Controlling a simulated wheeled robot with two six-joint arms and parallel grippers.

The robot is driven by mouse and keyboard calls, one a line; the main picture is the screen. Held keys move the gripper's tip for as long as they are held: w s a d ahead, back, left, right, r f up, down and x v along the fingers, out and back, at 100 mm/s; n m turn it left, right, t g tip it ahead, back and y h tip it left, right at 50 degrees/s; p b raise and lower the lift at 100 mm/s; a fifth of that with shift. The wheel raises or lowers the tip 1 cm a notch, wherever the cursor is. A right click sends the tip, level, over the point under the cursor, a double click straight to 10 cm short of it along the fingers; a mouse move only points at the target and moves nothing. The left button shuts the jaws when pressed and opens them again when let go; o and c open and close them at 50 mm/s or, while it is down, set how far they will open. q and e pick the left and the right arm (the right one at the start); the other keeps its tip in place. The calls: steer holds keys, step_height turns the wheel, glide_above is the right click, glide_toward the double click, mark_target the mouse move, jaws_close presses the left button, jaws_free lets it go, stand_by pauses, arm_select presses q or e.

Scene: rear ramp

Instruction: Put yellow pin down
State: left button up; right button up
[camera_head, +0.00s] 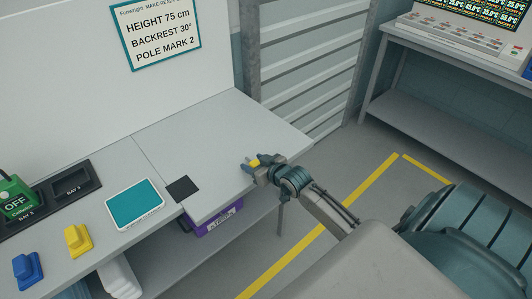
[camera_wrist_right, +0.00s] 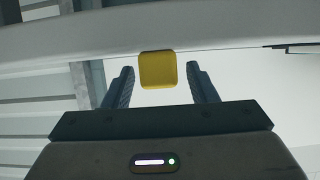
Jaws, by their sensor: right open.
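The yellow pin (camera_head: 254,162) shows as a small yellow piece between the fingers of my right gripper (camera_head: 252,164), at the right front edge of the grey counter (camera_head: 215,135). In the right wrist view the yellow pin (camera_wrist_right: 158,71) is a rounded yellow square between the open fingers of my right gripper (camera_wrist_right: 160,82). A gap shows on each side of it, so the fingers are apart from it. Whether the pin rests on the counter is hard to tell. My left gripper is not in view.
A yellow block (camera_head: 77,240) and a blue block (camera_head: 27,270) stand on the left counter. A teal pad (camera_head: 135,204), a black square (camera_head: 183,188) and a black bay tray (camera_head: 75,182) lie nearby. A purple box (camera_head: 214,219) is below. The counter's back is clear.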

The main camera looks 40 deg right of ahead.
steer(key=b+v, duration=0.1)
steer(key=v, duration=0.9)
steer(key=shift+s, duration=0.3)
steer(key=shift+d, duration=0.1)
